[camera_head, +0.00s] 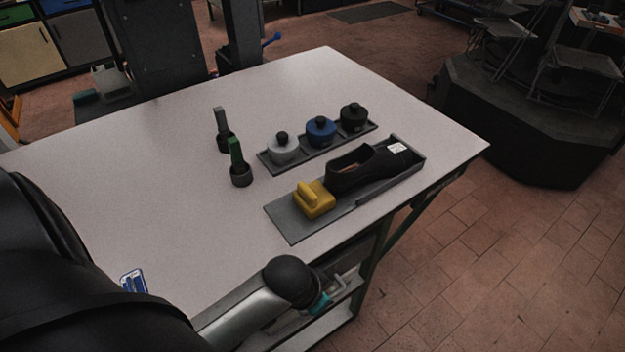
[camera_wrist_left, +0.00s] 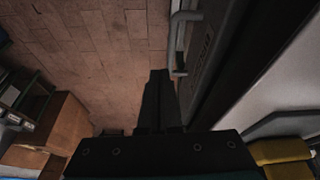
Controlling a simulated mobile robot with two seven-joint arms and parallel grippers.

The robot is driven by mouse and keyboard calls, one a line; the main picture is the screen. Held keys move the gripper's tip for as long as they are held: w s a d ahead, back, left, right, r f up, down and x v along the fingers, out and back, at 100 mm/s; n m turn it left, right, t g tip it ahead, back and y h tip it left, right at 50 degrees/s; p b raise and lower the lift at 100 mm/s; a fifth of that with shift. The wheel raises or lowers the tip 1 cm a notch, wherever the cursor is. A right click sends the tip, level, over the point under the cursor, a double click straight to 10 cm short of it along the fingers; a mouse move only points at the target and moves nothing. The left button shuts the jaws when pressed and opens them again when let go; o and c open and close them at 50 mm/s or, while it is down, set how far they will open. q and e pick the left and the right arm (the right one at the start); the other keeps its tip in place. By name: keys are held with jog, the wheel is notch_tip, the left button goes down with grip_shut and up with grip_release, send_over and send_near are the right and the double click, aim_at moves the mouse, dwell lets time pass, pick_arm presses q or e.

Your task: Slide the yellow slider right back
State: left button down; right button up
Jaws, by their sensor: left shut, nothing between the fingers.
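The yellow slider (camera_head: 314,200) is a block with a raised grip. It sits on a long grey base (camera_head: 287,222) near the table's front right side. A black shoe (camera_head: 368,167) lies on the same base, just beyond the slider, its toe toward the far right end. The slider is at or very close to the shoe's heel; I cannot tell whether they touch. My left gripper (camera_wrist_left: 159,78) is shut and empty in the left wrist view, over the brick floor beside a dark edge. It does not show in the head view. My right gripper is not in view.
A dark rack (camera_head: 318,147) with silver, blue and black lidded pots stands behind the base. Cups with a green-handled (camera_head: 240,172) and a grey-handled tool (camera_head: 222,135) stand to its left. A yellow object (camera_wrist_left: 283,150) in the wrist view is unclear.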

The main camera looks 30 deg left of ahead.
pick_arm(q)
jog(key=w+a+r+m, duration=0.1)
jog(key=w+r, duration=0.2)
jog(key=w+a+r+p, duration=0.1)
jog(key=w+r, duration=0.2)
jog(key=w+a+r+m+h, duration=0.1)
jog(key=w+r, duration=0.2)
jog(key=w, duration=0.1)
jog(key=shift+w+a+r+m, duration=0.1)
jog(key=shift+a+r+m, duration=0.2)
jog(key=w+a+r+p, duration=0.1)
jog(key=w+a+r, duration=0.2)
jog(key=a+r, duration=0.2)
jog(key=n+y, duration=0.1)
send_near(317, 191)
jog(key=x, duration=0.5)
jog(key=shift+w+f, duration=0.25)
